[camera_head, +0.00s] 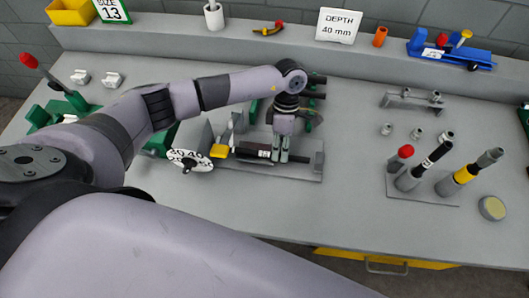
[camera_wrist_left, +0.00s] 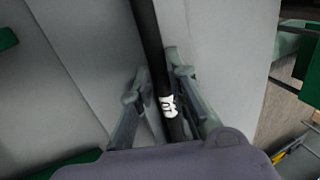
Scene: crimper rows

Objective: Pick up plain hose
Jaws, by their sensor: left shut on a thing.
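A black hose with a white label (camera_head: 249,152) lies low along a grey plate (camera_head: 230,167) near the middle of the bench. I take it to be the plain hose. My left gripper (camera_head: 281,157) points down over it, and its fingers are shut on the hose. In the left wrist view the hose (camera_wrist_left: 151,40) runs between the two fingers (camera_wrist_left: 158,92), with its white label near the palm. The fingers hide part of the hose in the head view. My right gripper is not in view.
A dial with numbers (camera_head: 190,160) and a yellow block (camera_head: 219,151) stand left of the gripper. A rack (camera_head: 425,188) at right holds upright hoses, one with a yellow band. A sign reading DEPTH 40 mm (camera_head: 338,26) stands on the back ledge.

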